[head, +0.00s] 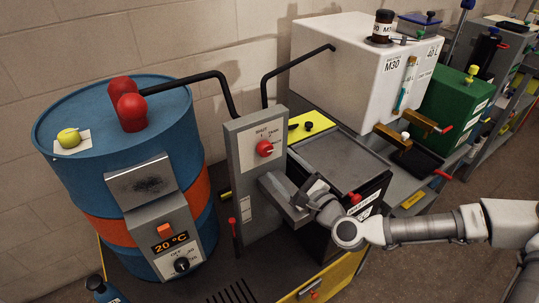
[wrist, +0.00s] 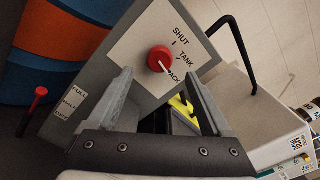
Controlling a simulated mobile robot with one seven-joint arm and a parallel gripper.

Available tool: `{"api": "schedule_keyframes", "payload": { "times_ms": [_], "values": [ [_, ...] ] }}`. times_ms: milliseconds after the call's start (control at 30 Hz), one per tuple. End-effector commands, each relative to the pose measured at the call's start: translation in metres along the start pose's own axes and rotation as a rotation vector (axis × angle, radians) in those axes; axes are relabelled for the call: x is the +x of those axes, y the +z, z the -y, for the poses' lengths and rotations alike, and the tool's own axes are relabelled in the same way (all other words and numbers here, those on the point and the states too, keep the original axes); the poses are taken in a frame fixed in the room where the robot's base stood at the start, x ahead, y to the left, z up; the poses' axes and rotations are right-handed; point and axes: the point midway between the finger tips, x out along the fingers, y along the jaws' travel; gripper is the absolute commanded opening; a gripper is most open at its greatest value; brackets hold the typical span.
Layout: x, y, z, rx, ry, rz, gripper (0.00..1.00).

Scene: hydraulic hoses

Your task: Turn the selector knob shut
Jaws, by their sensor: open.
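The selector knob (head: 264,148) is red and round, on a pale plate on the grey upright panel (head: 240,170). In the wrist view the knob (wrist: 159,59) has a white pointer mark aimed at the lower-right label, which seems to read JACK. The labels SHUT and TANK stand above that one. My gripper (head: 283,192) is in front of the panel, below the knob in the head view. In the wrist view my gripper (wrist: 160,84) is open and empty, with the knob beyond and between its fingertips, apart from both.
A blue and orange drum (head: 60,180) with a heater box stands left of the panel. A black pipe (head: 295,66) runs above it toward the white M30 tank (head: 340,70). A black box with a grey top (head: 340,160) is close on the right. A red lever (wrist: 41,91) shows left of the panel.

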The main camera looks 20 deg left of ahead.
Motion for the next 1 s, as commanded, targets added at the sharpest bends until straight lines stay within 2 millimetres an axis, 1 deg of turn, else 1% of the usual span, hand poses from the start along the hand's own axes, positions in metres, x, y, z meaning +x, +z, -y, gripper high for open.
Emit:
{"api": "schedule_keyframes", "payload": {
  "times_ms": [33, 200, 300, 400, 533, 800, 867, 1000],
  "values": [
    [0.01, 0.001, -0.001, -0.001, 0.001, 0.003, 0.84],
    [0.038, 0.001, -0.001, -0.002, 0.002, 0.002, 0.84],
    [0.052, 0.0, -0.001, -0.001, 0.002, 0.001, 0.84],
    [0.06, 0.0, -0.001, -0.001, 0.002, 0.001, 0.84],
    [0.066, 0.0, 0.0, 0.0, 0.0, 0.0, 0.84],
    [0.067, 0.0, 0.0, 0.0, 0.001, 0.0, 0.84],
    [0.067, 0.0, 0.0, 0.0, 0.001, 0.0, 0.73],
    [0.067, 0.0, 0.0, 0.0, 0.0, 0.0, 0.48]
  ]
}}
